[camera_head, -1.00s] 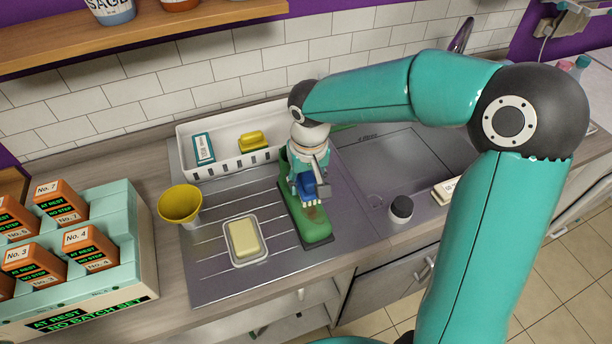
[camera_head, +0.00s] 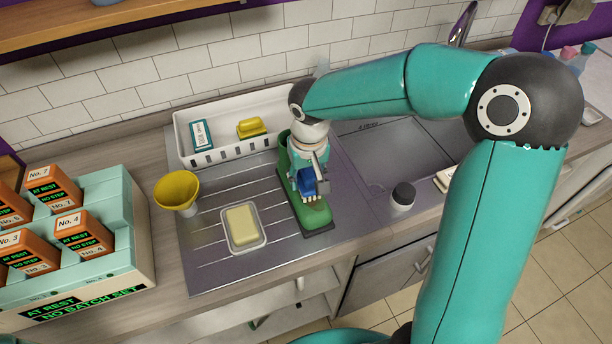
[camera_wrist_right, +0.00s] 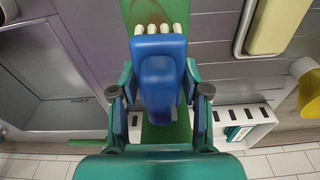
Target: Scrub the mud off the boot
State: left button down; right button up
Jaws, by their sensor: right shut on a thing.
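A green boot (camera_head: 312,218) lies on the ribbed steel drainboard (camera_head: 209,262), its toe toward the front edge. My right gripper (camera_head: 308,183) is above it, shut on a blue scrub brush with pale bristles. In the right wrist view the gripper (camera_wrist_right: 157,95) has its fingers on both sides of the blue brush (camera_wrist_right: 158,75). The bristles point at the green boot (camera_wrist_right: 137,14), where a brown mud mark shows around their tips. Whether the bristles press on the boot is hard to tell. The brush and arm hide part of the boot. My left gripper is out of view.
A white rack (camera_head: 215,157) is behind. The sink (camera_head: 390,160) and a dark-capped container (camera_head: 403,196) are to the right. Orange boxes (camera_head: 83,232) are far left.

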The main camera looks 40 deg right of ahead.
aim_at(313, 191)
jog(key=shift+f+b, duration=0.95)
jog(key=shift+f, duration=0.05)
jog(key=shift+s, duration=0.1)
jog(key=shift+s+a+b, duration=0.25)
jog(key=shift+s+b, duration=0.25)
jog(key=shift+s, duration=0.4)
jog(key=shift+s+a+r, duration=0.15)
jog(key=shift+s, duration=0.55)
jog(key=shift+s+a+b, duration=0.25)
jog(key=shift+s+b, duration=0.55)
jog(key=shift+s, duration=0.2)
jog(key=shift+s+a, duration=0.2)
jog(key=shift+s, duration=0.5)
jog(key=shift+w+d, duration=0.2)
jog(key=shift+w, duration=0.6)
jog(key=shift+w+d, duration=0.2)
jog(key=shift+w, duration=0.6)
jog(key=shift+w+d+p, duration=0.2)
jog(key=shift+w+d, duration=0.05)
jog(key=shift+w, duration=0.7)
jog(key=shift+w+d+p, duration=0.15)
jog(key=shift+w+d, duration=0.05)
jog(key=shift+w, duration=0.7)
